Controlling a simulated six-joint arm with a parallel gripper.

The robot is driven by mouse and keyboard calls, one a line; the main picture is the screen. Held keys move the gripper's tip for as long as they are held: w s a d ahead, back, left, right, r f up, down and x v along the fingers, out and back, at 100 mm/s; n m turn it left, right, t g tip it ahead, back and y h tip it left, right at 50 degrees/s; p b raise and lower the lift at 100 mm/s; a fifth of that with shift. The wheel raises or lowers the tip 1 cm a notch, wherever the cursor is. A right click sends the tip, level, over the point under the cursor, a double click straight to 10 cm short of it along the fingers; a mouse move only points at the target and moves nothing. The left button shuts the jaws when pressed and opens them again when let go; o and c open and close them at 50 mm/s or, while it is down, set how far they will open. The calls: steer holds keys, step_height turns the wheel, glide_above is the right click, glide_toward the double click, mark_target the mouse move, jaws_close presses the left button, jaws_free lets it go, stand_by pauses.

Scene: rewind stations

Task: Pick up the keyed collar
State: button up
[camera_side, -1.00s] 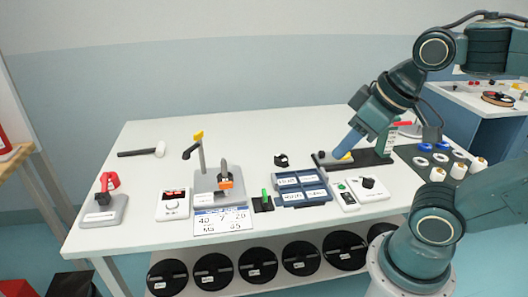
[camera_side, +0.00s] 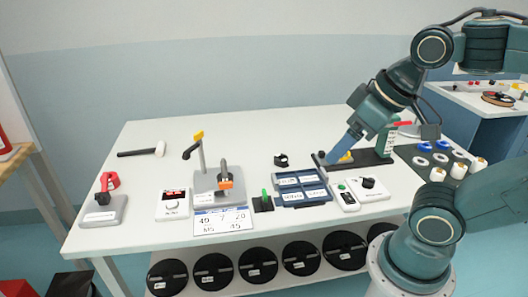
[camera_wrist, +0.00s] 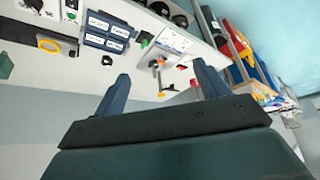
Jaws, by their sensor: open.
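A small black ring-like part, which I take to be the keyed collar (camera_side: 281,160), lies on the white table behind the blue trays in the side view.
Blue labelled trays (camera_side: 300,197) stand in front of the collar. The dark fixture (camera_side: 372,159) with a yellow part is at the right. A grey station with a lever (camera_side: 213,184) stands to the left. The table behind the collar is clear.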

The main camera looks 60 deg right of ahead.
steer(key=w+r+n+g+y, duration=0.1)
steer(key=w+r+n, duration=0.3)
steer(key=w, duration=0.7)
steer(key=n+g+y, duration=0.2)
steer(key=n+g, duration=0.1)
steer(key=n, duration=0.5)
glide_above(226, 172)
steer(key=s, duration=0.5)
step_height(226, 172, down, 9)
steer(key=w+d+f+n+y, duration=0.1)
steer(key=w+d+f+n, duration=0.15)
steer(key=f, duration=0.35)
steer(key=w+d+f+n, duration=0.1)
steer(key=w+d+f, duration=0.2)
steer(key=d+f, duration=0.15)
steer(key=shift+g+y, duration=0.3)
steer(key=shift+g, duration=0.1)
steer(key=shift+s+a+x, duration=0.1)
steer(key=shift+s+x, duration=0.05)
steer(key=shift+x, duration=2.3)
steer(key=shift+s+a+x, duration=0.15)
steer(key=shift+s+x, duration=0.05)
steer(key=shift+x, duration=2.25)
steer(key=shift+r, duration=0.1)
steer(key=shift+x, duration=2.6)
steer(key=shift+d, duration=0.2)
